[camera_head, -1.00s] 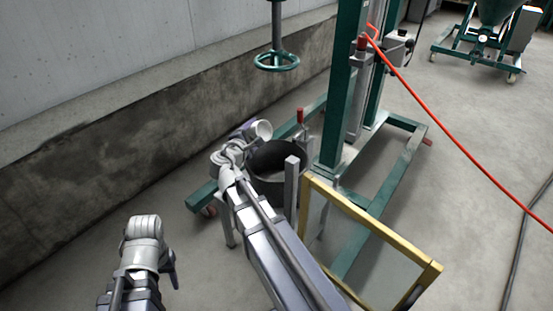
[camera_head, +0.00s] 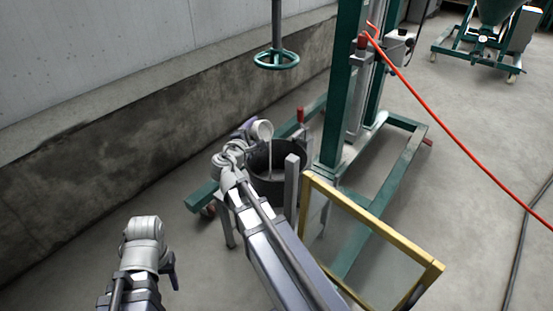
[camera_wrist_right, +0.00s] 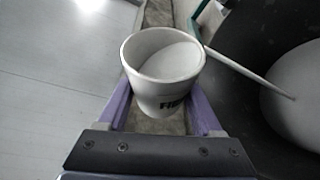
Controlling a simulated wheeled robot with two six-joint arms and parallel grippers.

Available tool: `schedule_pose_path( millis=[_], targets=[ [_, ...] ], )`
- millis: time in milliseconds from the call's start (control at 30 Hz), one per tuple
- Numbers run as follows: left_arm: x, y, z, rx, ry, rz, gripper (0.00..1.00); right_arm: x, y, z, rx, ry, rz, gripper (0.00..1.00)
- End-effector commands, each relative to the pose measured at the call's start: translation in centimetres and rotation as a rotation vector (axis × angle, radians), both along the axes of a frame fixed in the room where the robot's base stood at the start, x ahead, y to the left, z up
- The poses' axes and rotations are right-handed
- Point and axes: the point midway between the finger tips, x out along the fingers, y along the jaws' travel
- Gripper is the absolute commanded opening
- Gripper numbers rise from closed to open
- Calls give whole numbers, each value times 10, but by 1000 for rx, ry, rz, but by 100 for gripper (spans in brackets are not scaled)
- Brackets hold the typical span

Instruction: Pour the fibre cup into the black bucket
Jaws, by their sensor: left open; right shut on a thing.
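My right gripper (camera_head: 244,130) is shut on the white fibre cup (camera_head: 262,131) and holds it tilted above the black bucket (camera_head: 268,187). In the right wrist view, the cup (camera_wrist_right: 160,95), with dark lettering partly cut off, sits between the purple fingers of my right gripper (camera_wrist_right: 165,115). White material shows inside the cup. A thin white stream (camera_wrist_right: 240,70) runs from its rim into the dark bucket (camera_wrist_right: 245,110), where a pale patch (camera_wrist_right: 295,90) shows. The stream also shows in the head view (camera_head: 270,160). My left gripper (camera_head: 173,276) is open, low at left, away from the cup.
A green stand (camera_head: 345,90) with base rails rises just right of the bucket. A yellow frame (camera_head: 375,235) stands in front of it. A green handwheel (camera_head: 276,60) hangs above and behind. A concrete wall (camera_head: 90,170) runs along the left. A red hose (camera_head: 450,150) crosses the right.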

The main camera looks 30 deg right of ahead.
Motion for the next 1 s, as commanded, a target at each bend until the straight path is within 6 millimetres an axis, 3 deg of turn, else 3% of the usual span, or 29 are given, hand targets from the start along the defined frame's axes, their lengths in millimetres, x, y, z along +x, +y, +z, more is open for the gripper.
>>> schedule_pose_path(
  millis=[1000],
  targets=[
    [0,0,-14,0,-1,0,50,-3,-1,-5,40,-103,1,8]
  ],
)
